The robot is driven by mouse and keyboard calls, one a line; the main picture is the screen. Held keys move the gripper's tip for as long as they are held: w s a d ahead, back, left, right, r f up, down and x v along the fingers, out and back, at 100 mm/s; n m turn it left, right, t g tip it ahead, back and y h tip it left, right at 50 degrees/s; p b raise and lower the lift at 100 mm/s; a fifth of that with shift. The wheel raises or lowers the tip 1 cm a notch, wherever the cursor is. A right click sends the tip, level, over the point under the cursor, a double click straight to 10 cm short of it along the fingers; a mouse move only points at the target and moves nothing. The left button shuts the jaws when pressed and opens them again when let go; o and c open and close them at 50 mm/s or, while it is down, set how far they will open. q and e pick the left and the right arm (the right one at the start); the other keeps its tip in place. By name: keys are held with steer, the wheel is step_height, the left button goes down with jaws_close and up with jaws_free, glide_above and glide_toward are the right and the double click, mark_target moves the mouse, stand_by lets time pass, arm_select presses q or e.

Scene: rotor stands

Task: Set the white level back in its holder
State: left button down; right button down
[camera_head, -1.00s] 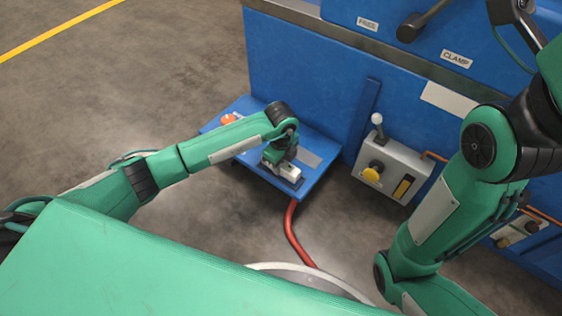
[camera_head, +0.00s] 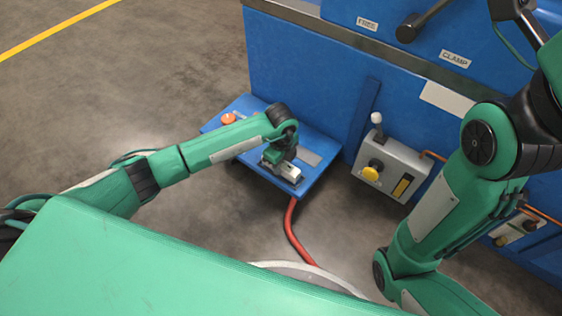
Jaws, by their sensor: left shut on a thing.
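My left gripper (camera_head: 281,166) reaches over the blue shelf on the side of the blue machine, pointing down. It is shut on a small whitish block, which I take to be the white level (camera_head: 291,174), at the shelf's front part. The wrist hides much of it, and I cannot tell whether it touches the shelf. A flat grey patch (camera_head: 309,157) on the shelf shows just right of the gripper; I cannot tell whether it is the holder.
The blue shelf (camera_head: 325,177) also bears an orange knob (camera_head: 228,118) at its left. A grey control box (camera_head: 391,171) with a lever and yellow knob is on the machine to the right. A red hose (camera_head: 291,226) hangs below the shelf. The floor at left is clear.

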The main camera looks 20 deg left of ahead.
arm_select(q)
steer(key=shift+f, duration=0.35)
stand_by(0.8)
steer(key=c, duration=1)
jaws_free()
steer(key=shift+o, duration=0.2)
